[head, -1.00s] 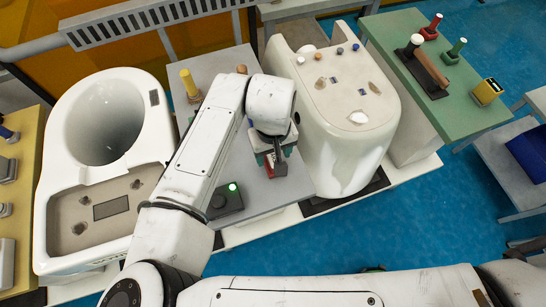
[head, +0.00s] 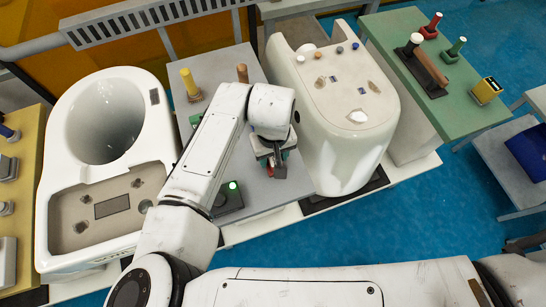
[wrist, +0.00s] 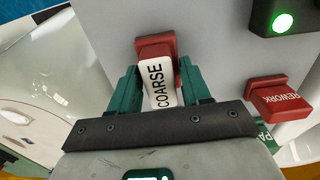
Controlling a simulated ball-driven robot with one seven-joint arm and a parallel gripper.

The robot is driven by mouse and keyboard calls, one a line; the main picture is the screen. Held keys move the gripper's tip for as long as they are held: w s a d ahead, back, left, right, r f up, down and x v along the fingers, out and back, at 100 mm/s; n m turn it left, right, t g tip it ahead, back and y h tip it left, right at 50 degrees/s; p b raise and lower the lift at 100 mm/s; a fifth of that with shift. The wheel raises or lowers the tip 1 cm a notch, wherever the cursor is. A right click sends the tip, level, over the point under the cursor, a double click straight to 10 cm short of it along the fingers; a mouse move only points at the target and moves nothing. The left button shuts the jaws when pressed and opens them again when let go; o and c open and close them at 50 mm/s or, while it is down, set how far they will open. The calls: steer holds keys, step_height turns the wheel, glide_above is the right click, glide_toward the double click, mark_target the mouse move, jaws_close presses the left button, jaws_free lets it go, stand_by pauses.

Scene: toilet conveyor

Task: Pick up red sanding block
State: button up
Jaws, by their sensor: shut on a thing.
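The red sanding block (wrist: 156,48) shows in the wrist view with a white face lettered COARSE. My gripper (wrist: 160,85) has its green fingers closed on both sides of the block. In the head view my gripper (head: 274,165) is over the front right part of the grey table (head: 262,200). There the block is mostly hidden by my gripper, and I cannot tell whether it touches the table.
A red REWORK piece (wrist: 282,98) and a black box with a lit green button (head: 229,195) are nearby. A white toilet body (head: 345,110) stands close right, another (head: 105,150) left. Yellow (head: 190,83) and wooden (head: 242,73) handles stand at the back.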

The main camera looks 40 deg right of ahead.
steer(key=shift+r+b, duration=0.3)
steer(key=shift+r, duration=0.25)
steer(key=s+d+r+b, duration=0.1)
steer(key=s+r+b, duration=0.2)
steer(key=s+r, duration=0.9)
steer(key=shift+s+d, duration=0.15)
steer(key=shift+s, duration=0.8)
